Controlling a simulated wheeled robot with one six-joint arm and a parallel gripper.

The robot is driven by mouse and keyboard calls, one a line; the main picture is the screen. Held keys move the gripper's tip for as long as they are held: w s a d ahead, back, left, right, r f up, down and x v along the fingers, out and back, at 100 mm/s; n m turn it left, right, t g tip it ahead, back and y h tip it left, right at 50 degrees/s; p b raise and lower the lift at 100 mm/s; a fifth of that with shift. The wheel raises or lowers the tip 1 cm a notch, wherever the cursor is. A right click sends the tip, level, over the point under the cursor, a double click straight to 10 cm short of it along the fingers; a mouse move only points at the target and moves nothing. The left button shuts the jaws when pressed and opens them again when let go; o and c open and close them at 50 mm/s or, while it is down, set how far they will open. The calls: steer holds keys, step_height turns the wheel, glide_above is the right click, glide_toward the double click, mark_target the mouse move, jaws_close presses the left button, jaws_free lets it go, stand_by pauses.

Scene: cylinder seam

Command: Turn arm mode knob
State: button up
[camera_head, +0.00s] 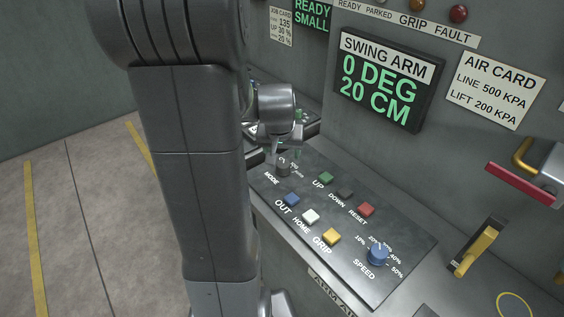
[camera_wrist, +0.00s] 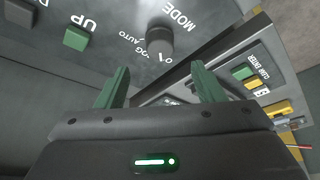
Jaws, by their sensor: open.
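The arm mode knob (camera_head: 283,168) is a dark grey round knob at the far left corner of the sloped control panel, beside the MODE label. In the wrist view the knob (camera_wrist: 159,41) lies beyond the fingertips, roughly centred between them, with JOG and AUTO printed nearby. Its white mark seems to point toward the gripper side; the exact setting is hard to read. My gripper (camera_wrist: 160,72) is open, with green fingers apart and nothing between them. In the head view my gripper (camera_head: 284,148) is just above the knob; contact is not clear there.
The control panel (camera_head: 400,250) carries a green UP button (camera_head: 326,177), a red RESET button (camera_head: 367,209), a blue OUT button (camera_head: 292,199) and a blue SPEED knob (camera_head: 377,254). The swing arm display (camera_head: 385,82) reads 0 DEG, 20 CM. A second panel (camera_wrist: 235,62) adjoins.

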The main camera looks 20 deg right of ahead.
mark_target(283, 165)
steer(key=x, duration=0.8)
steer(key=c, duration=1)
